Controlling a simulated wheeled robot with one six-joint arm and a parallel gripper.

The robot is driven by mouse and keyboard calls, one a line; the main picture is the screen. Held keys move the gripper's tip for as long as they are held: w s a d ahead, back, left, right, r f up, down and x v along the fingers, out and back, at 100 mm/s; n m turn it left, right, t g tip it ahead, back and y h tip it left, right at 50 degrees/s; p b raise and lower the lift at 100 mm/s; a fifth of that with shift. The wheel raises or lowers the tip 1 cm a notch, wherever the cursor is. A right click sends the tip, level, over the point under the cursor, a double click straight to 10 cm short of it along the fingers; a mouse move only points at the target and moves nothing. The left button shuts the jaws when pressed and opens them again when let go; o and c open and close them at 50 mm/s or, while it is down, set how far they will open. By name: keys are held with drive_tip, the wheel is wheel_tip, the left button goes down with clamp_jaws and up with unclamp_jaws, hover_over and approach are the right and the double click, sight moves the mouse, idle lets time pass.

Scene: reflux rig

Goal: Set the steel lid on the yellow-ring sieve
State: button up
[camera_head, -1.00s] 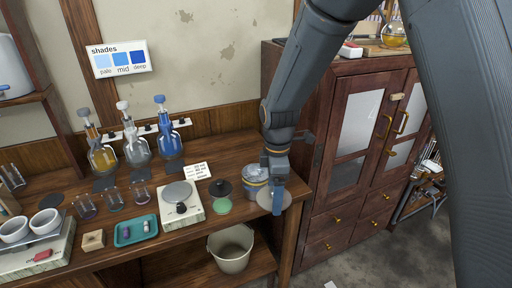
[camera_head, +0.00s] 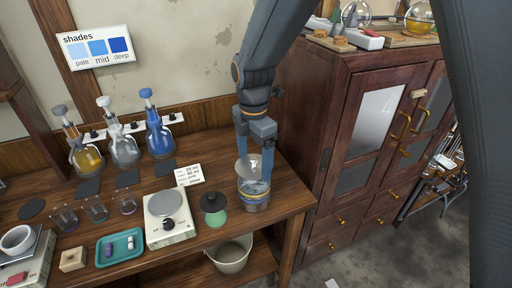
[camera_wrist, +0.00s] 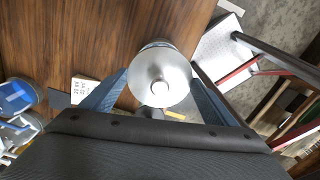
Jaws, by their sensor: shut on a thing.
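The steel lid (camera_head: 246,172) is a pale round disc with a central knob. My gripper (camera_head: 255,172) is shut on the lid and points down over the sieve. The yellow-ring sieve (camera_head: 256,203) is a short metal cylinder near the right end of the wooden bench. The lid is above the sieve's opening and looks tilted in the head view; whether it touches the rim cannot be told. In the wrist view the lid (camera_wrist: 150,66) lies between the fingers (camera_wrist: 160,88) and hides most of the sieve, whose rim shows just behind it.
Flasks (camera_head: 158,136) and a card (camera_head: 189,174) are further back. A dark wooden cabinet (camera_head: 345,140) rises at the right. A bucket (camera_head: 231,255) sits below the bench.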

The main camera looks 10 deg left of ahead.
sight(255, 169)
drive_tip(key=shift+w+f, duration=0.1)
drive_tip(key=shift+w, duration=0.1)
drive_tip(key=shift+f+b, duration=0.25)
drive_tip(key=shift+b, duration=0.05)
wheel_tip(255, 169, down, 2)
drive_tip(key=shift+a+b, duration=0.1)
drive_tip(key=shift+b, duration=0.65)
drive_tip(key=shift+f, duration=0.15)
drive_tip(key=shift+f, duration=0.5)
drive_tip(key=shift+f, duration=0.85)
idle(0.5)
